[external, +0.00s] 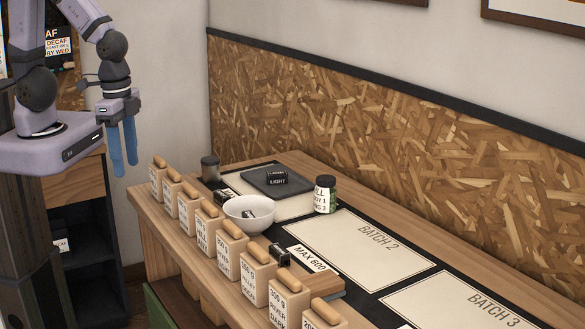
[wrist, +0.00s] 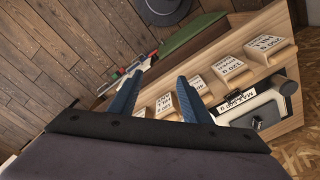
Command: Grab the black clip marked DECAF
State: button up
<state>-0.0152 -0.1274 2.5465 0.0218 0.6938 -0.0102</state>
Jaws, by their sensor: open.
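Small black clips show in the external view. One marked LIGHT (external: 277,177) sits on a dark grey tray (external: 262,186). A second black clip (external: 279,254) lies beside the row of wooden-lidded bags, its marking unreadable. Another small dark piece (external: 224,193) lies behind a white bowl (external: 236,224), and a dark item with a pale label (external: 250,214) is in the bowl. I cannot tell which one reads DECAF. My gripper (external: 125,167) is open and empty, high at the left, well away from the clips; its blue fingers also show in the wrist view (wrist: 161,82).
Several labelled bags with wooden tops (external: 227,251) line the counter's near edge. BATCH 2 (external: 360,248) and BATCH 3 (external: 465,300) sheets are clear. An OSB panel (external: 400,150) backs the counter.

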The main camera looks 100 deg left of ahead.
jog(key=w+a+r+m+t+y+b, duration=0.1)
jog(key=w+a+m+t+b, duration=0.1)
jog(key=w+a+t+b, duration=0.95)
jog(key=w+a+m+t+y+b, duration=0.15)
jog(key=w+a+b, duration=0.45)
jog(key=w+a, duration=1.25)
jog(key=m+g+h+b, duration=0.4)
jog(key=m+h+b, duration=0.4)
jog(key=h+b, duration=0.4)
send_near(218, 194)
jog(key=shift+w+d+f+y+b, duration=0.1)
jog(key=shift+w+d+y+b, duration=0.35)
jog(key=shift+d+y+b, duration=0.15)
jog(key=shift+p+x, duration=0.4)
jog(key=shift+x, duration=3.25)
grip_shut()
